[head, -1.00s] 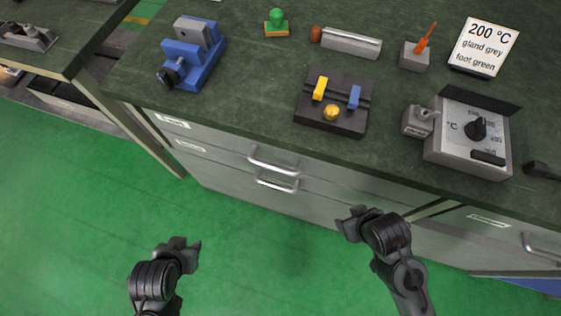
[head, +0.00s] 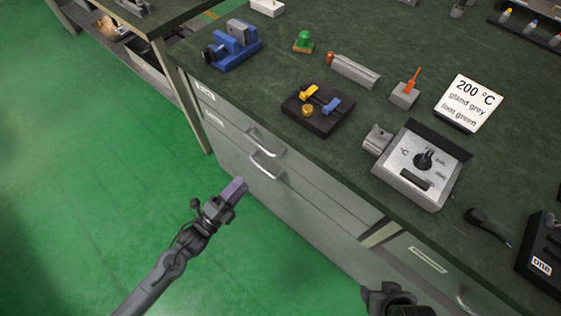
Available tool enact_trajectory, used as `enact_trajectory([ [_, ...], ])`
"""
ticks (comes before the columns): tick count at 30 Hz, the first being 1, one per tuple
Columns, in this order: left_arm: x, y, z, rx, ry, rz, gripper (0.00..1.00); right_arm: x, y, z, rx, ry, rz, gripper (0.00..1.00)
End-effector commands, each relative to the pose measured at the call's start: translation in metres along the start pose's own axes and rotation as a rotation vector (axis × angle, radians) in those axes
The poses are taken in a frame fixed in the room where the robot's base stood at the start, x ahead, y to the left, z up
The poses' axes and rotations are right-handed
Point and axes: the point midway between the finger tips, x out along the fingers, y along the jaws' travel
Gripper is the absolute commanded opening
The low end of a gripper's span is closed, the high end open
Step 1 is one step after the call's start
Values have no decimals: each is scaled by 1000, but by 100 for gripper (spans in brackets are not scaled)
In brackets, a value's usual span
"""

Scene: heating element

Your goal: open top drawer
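The top drawer (head: 233,113) is the upper grey front under the dark green worktop and looks shut. Its silver bar handle (head: 266,142) is at the middle of the front. A second drawer with its own handle (head: 267,167) is just below it. My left gripper (head: 237,187) is in front of the cabinet, lower and left of both handles and apart from them. Its fingertips look pale purple, and the gap between them cannot be made out. My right gripper (head: 381,293) is at the bottom edge, partly cut off, and its fingers are unclear.
On the worktop (head: 345,40) stand a blue vise (head: 232,48), a black fixture (head: 318,108), a heater box (head: 420,165) with a knob, and a 200 °C sign (head: 468,102). The green floor (head: 90,200) left of the cabinet is clear.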

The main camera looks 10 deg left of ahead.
Motion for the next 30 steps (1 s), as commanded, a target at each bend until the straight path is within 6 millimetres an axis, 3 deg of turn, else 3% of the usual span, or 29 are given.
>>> enact_trajectory([
  [1,8,-11,10,28,9,9,39,-11,0,-3,0,0,0,63],
  [7,29,-32,20,65,27,-17,39,-15,0,-4,3,-1,-2,63],
  [14,58,-32,19,63,26,-21,39,-8,-5,-10,13,18,-16,63],
  [24,110,-32,18,62,26,-19,39,9,-2,4,3,-4,-4,63],
  [30,128,-33,17,63,25,-18,39,12,-2,4,0,-2,-2,63],
])
